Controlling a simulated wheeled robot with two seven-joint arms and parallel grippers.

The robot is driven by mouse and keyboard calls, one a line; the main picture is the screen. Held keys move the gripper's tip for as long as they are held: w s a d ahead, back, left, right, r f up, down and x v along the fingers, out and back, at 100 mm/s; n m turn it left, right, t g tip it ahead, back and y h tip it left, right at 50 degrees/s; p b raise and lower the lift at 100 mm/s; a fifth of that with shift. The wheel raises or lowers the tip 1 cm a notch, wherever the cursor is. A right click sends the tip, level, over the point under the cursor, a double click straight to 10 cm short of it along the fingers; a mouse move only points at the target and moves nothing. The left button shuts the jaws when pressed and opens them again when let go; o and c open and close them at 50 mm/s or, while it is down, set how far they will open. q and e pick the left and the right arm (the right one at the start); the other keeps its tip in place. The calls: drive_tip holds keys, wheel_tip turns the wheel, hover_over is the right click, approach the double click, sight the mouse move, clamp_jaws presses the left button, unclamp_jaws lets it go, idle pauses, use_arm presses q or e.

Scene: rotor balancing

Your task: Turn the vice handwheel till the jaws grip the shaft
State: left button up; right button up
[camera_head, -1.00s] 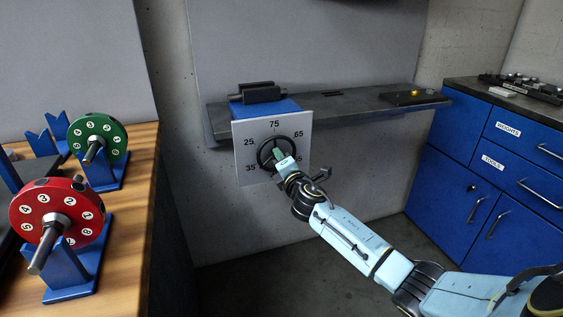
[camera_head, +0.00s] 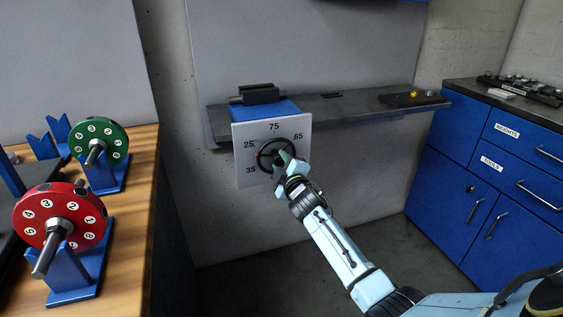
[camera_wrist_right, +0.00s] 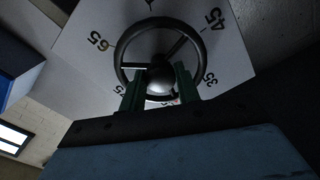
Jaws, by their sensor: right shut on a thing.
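The vice handwheel (camera_head: 262,158) is a dark ring on a white dial plate (camera_head: 244,174) marked with numbers such as 25, 75 and 65. A red mark shows at the wheel's left. My right gripper (camera_head: 282,158), with green fingers, is shut on the wheel at its lower right. In the right wrist view the fingers (camera_wrist_right: 158,88) stand either side of the wheel's hub and lower rim (camera_wrist_right: 120,50); the exact part held is hard to tell. The vice (camera_head: 261,95) sits above the plate on a blue block, its dark jaws around a shaft (camera_head: 236,99). Any jaw gap is too small to tell. My left gripper is out of view.
A grey wall shelf (camera_head: 350,103) extends right of the vice, with a small yellow item on it. Red (camera_head: 32,219) and green (camera_head: 109,131) rotors stand on blue stands on the wooden bench at left. Blue cabinets (camera_head: 450,160) stand at right. The floor between is clear.

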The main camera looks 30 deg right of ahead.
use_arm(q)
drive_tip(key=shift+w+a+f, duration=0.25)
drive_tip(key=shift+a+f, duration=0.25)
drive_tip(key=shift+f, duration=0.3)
use_arm(e)
drive_tip(key=shift+m, duration=0.9)
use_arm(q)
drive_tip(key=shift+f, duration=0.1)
use_arm(e)
drive_tip(key=shift+f, duration=0.1)
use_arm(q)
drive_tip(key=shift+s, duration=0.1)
use_arm(e)
drive_tip(key=o, duration=1)
use_arm(q)
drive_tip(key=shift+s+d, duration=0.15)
drive_tip(key=shift+p, duration=0.3)
use_arm(e)
drive_tip(key=shift+s+a, duration=0.1)
drive_tip(key=shift+s, duration=0.05)
use_arm(q)
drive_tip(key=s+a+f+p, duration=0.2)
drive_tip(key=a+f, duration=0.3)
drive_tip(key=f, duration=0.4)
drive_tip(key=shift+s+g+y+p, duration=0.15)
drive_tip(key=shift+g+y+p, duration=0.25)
drive_tip(key=shift+p, duration=0.5)
use_arm(e)
drive_tip(key=shift+v, duration=6.5)
